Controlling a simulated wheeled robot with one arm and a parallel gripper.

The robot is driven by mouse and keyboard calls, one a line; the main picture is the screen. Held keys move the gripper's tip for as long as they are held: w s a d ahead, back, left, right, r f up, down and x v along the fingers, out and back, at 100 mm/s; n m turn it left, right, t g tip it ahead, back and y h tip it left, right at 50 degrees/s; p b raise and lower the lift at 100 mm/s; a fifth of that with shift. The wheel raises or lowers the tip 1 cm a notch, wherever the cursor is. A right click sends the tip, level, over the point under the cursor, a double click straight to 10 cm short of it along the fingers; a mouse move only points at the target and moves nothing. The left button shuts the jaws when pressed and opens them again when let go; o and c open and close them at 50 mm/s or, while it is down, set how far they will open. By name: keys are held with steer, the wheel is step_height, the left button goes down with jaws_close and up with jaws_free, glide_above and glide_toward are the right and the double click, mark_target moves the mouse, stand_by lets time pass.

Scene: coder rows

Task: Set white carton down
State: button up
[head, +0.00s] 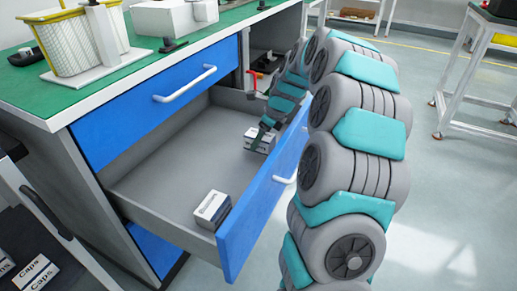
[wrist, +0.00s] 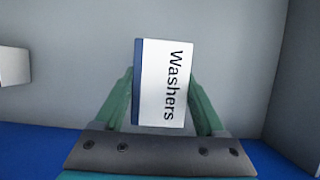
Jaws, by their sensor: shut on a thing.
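The white carton (head: 258,144) is in my gripper (head: 262,134), inside the open drawer (head: 165,180) near its far right end. In the wrist view my gripper (wrist: 161,90) is shut on the white carton (wrist: 165,85), one green finger at each side. The carton shows a white face reading "Washers" and a blue strip on its left. I cannot tell whether its underside touches the drawer floor. My arm and gripper hide part of it in the head view.
A second white carton (head: 211,209) sits in the drawer's near front corner; the drawer floor between the cartons is bare. The blue drawer front (head: 262,200) rises beside my arm. A yellow-rimmed basket (head: 75,42) stands on the green worktop. Cartons marked "Caps" (head: 35,273) are at lower left.

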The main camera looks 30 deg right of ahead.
mark_target(260, 148)
steer(key=shift+f, duration=1.75)
steer(key=shift+f, duration=0.15)
steer(key=o, duration=1.5)
steer(key=v, duration=1.2)
steer(key=shift+a, duration=0.1)
